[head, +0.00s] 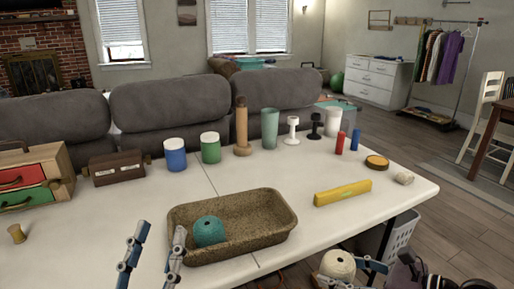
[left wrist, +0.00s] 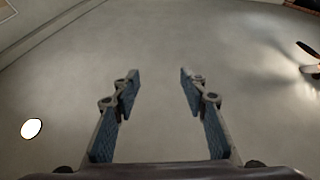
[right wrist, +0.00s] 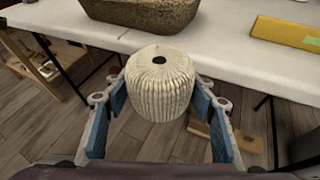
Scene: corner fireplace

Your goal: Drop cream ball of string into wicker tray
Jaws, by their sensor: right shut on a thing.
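The cream ball of string (head: 337,265) is at the lower right of the head view, in front of the table's edge. My right gripper (right wrist: 160,105) is shut on it; the ball (right wrist: 160,80) fills the space between the blue finger pads in the right wrist view. The wicker tray (head: 280,214) sits on the table near its front edge, to the left of the ball. A teal ball of string (head: 209,231) lies inside the tray at its left. My left gripper (head: 158,235) is open and empty, in front of the tray's left end; its fingers (left wrist: 158,80) stand apart.
The white table (head: 120,215) carries a yellow box (head: 342,193) right of the tray. Behind are a blue jar (head: 175,156), a green jar (head: 210,148), cups and candle holders. A wooden spool (head: 17,233) stands far left. Table space around the tray is clear.

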